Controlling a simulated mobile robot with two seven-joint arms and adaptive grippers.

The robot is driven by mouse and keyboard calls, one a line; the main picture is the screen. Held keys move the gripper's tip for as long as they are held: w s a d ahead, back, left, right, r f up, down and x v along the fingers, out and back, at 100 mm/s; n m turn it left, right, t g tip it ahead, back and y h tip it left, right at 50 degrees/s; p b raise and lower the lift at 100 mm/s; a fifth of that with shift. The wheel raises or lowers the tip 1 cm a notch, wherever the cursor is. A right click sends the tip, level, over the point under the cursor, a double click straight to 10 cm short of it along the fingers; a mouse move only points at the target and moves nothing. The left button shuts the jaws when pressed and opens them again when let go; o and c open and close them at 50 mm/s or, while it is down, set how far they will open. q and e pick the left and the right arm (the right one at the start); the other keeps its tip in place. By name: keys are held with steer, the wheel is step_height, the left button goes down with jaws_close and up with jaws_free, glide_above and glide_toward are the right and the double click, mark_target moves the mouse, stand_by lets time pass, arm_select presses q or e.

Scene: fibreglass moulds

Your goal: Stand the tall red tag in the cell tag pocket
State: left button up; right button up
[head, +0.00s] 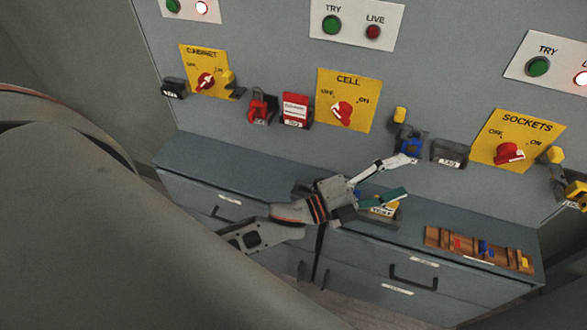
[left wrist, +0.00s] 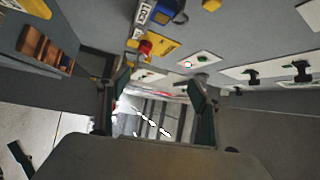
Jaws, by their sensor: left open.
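A red tag with a white label (head: 295,106) stands upright in a dark pocket (head: 294,123) just left of the yellow CELL plate (head: 357,88). My left gripper (head: 403,177) is open, out over the bench below and right of the CELL plate, well apart from the red tag. I see nothing held between its fingers. In the left wrist view the two dark fingers (left wrist: 160,98) stand wide apart. The red tag cannot be made out clearly there. My right gripper is not in view.
An empty-looking pocket (head: 449,152) sits left of the SOCKETS plate (head: 513,125). A blue padlock (head: 409,144) hangs behind the fingers. A brown rack (head: 480,248) is on the bench at right. The bench's left part is clear.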

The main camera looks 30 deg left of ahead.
arm_select(q)
steer(key=s+a+f+n+g+y, duration=0.1)
steer(key=s+a+f+n+y, duration=0.2)
steer(key=f, duration=0.6)
steer(key=s+a+f+n+g+y, duration=0.2)
steer(key=s+a+f+n+y, duration=0.2)
steer(key=s+a+f+n, duration=0.3)
steer(key=s+a+f+n+g+y, duration=0.2)
steer(key=s+a+f+n, duration=0.4)
steer(key=f+n, duration=0.3)
step_height(320, 180, down, 2)
steer(key=shift+s+f+n+y, duration=0.25)
steer(key=shift+s+n+y, duration=0.15)
steer(key=shift+s+y, duration=0.4)
stand_by(0.7)
